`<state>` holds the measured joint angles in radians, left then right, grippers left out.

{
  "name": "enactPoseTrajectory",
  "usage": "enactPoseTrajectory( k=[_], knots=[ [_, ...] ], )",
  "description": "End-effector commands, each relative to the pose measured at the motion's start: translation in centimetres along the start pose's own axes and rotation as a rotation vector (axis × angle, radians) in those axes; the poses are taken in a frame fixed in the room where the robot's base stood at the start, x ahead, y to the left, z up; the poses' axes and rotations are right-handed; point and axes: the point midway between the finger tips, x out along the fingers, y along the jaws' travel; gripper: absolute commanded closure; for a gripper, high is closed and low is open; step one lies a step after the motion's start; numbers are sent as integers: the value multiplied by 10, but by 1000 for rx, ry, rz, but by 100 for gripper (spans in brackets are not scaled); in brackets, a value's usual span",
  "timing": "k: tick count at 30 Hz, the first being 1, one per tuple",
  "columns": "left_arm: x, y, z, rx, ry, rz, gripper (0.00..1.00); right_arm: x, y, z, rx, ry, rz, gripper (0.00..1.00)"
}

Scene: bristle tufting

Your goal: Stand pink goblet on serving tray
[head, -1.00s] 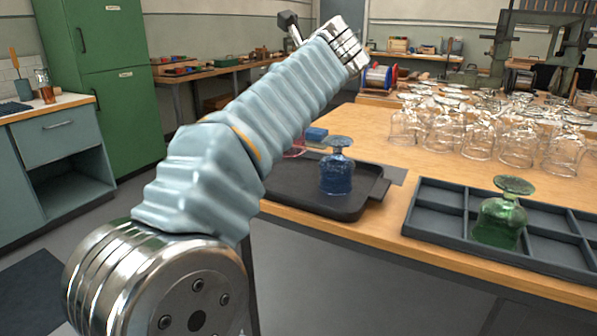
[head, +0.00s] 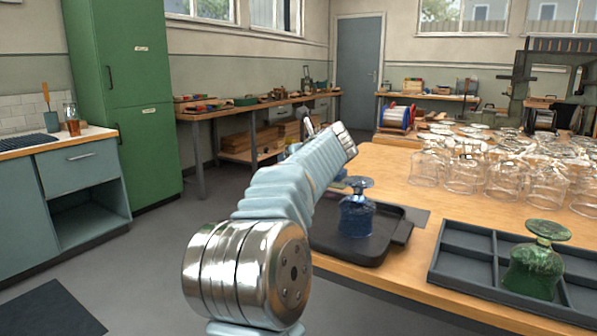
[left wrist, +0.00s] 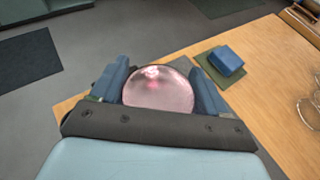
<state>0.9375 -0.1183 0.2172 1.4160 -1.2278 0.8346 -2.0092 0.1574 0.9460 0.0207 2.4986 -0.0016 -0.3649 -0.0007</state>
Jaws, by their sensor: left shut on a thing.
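The pink goblet (left wrist: 158,92) shows in the left wrist view as a pale pink, rounded glass shape. My left gripper (left wrist: 160,80) is shut on it, with one blue finger on each side. In the head view my left arm hides both gripper and goblet. The black serving tray (head: 402,236) lies at the table's near left edge, its left part behind my arm. A blue goblet (head: 357,216) stands on it, foot upward. I cannot tell whether the pink goblet touches the tray. My right gripper is not in view.
A grey compartment tray (head: 466,238) at the right holds a green goblet (head: 535,272), foot upward. Several clear goblets (head: 465,175) crowd the table behind. A blue block (left wrist: 226,61) lies on a dark mat (left wrist: 238,88) near the held goblet. Bare wood lies beyond the serving tray.

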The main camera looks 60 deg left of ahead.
Motion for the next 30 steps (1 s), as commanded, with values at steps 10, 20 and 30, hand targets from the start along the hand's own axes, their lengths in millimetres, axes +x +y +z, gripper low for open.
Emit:
enactPoseTrajectory(
  k=[10,20,30],
  knots=[
    [8,1,-24,-1,-1,0,66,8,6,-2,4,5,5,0],
    [10,1,-27,-1,1,1,1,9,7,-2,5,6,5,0],
    [3,0,-24,0,-1,-1,0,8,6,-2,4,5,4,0]
  ],
)
